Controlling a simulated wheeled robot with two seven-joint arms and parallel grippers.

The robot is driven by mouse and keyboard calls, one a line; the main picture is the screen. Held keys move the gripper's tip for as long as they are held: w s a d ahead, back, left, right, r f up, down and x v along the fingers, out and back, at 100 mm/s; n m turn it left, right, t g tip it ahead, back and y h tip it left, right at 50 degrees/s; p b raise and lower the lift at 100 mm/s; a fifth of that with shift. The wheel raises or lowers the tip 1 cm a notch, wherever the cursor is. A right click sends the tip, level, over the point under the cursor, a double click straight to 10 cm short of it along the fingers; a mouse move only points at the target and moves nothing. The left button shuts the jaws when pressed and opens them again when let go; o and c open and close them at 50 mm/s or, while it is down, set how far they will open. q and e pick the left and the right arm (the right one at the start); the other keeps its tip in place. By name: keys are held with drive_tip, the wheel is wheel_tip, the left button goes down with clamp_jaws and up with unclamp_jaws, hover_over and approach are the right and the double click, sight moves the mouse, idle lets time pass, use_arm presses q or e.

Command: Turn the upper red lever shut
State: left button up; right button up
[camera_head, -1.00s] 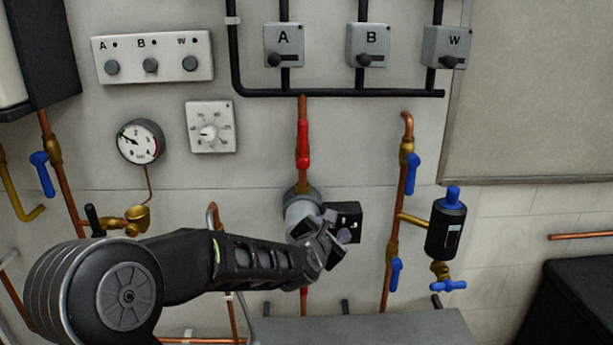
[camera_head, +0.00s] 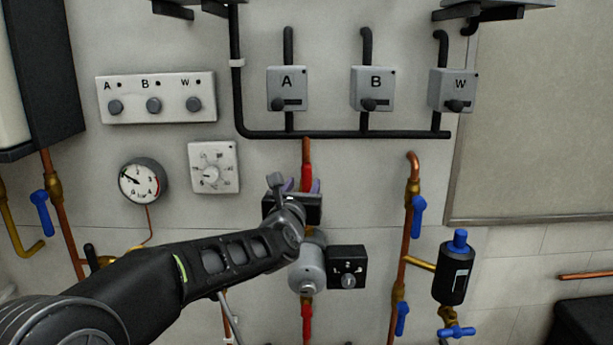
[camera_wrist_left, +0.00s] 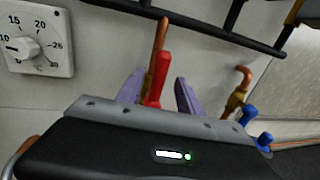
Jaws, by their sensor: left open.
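The upper red lever (camera_head: 307,173) is on the copper pipe in the middle of the wall. It points along the pipe, and its lower part is hidden behind my gripper. My left gripper (camera_head: 303,186) is in front of it, with its purple fingers open on either side. In the left wrist view the red lever (camera_wrist_left: 157,82) stands between the two open fingers (camera_wrist_left: 158,95), with gaps showing beside it. I cannot tell how deep it sits between them. My right gripper is not in view.
Below my gripper are a grey pump (camera_head: 307,270) with a black control box (camera_head: 347,267) and a lower red lever (camera_head: 307,325). A pipe with blue levers (camera_head: 418,216) stands to the right. A gauge (camera_head: 142,182) and a dial plate (camera_head: 213,167) are to the left.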

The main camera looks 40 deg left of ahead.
sight(306, 180)
use_arm(q)
drive_tip(key=p+x, duration=0.1)
drive_tip(key=x, duration=0.3)
drive_tip(key=shift+w+p, duration=0.1)
drive_tip(key=shift+p, duration=0.2)
drive_tip(key=shift+w+a, duration=0.3)
drive_tip(key=shift+w, duration=0.15)
clamp_jaws()
idle(0.8)
